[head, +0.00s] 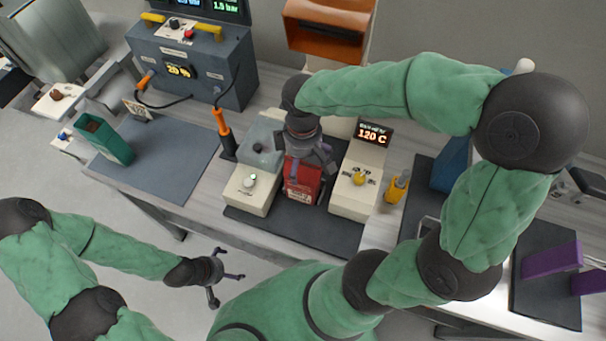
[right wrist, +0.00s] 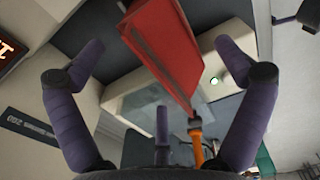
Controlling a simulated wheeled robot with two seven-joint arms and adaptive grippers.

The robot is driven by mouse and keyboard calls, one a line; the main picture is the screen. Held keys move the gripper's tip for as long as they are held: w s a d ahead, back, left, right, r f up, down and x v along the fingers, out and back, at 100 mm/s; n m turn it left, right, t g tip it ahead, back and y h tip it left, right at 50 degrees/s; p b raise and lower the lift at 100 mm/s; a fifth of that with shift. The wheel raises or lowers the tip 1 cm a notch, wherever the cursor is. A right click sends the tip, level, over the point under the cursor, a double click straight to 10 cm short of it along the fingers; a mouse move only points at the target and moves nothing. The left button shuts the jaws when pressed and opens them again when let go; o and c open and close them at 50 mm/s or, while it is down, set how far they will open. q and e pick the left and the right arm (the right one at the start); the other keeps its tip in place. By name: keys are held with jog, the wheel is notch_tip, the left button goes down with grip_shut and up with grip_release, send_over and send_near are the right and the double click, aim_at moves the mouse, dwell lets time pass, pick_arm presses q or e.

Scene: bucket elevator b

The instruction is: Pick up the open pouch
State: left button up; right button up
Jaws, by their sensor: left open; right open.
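A red pouch (head: 303,181) stands on the dark mat between the two cream units of the sealing machine. In the right wrist view the red pouch (right wrist: 163,45) shows at the top, between and beyond the fingers. My right gripper (head: 306,160) is directly above the pouch, pointing down, and partly hides its top. In the right wrist view my right gripper (right wrist: 165,75) has its purple fingers spread wide, with no visible contact on the pouch. Whether the pouch's mouth is open cannot be seen. My left gripper (head: 226,275) is open and empty, over the floor in front of the bench.
An orange-handled tool (head: 223,130) stands nearby. Purple blocks (head: 551,259) lie far right.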

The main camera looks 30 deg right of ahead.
notch_tip(320, 180, down, 5)
jog(key=shift+d+f+b, duration=0.1)
jog(key=shift+b, duration=0.9)
jog(key=c, duration=0.8)
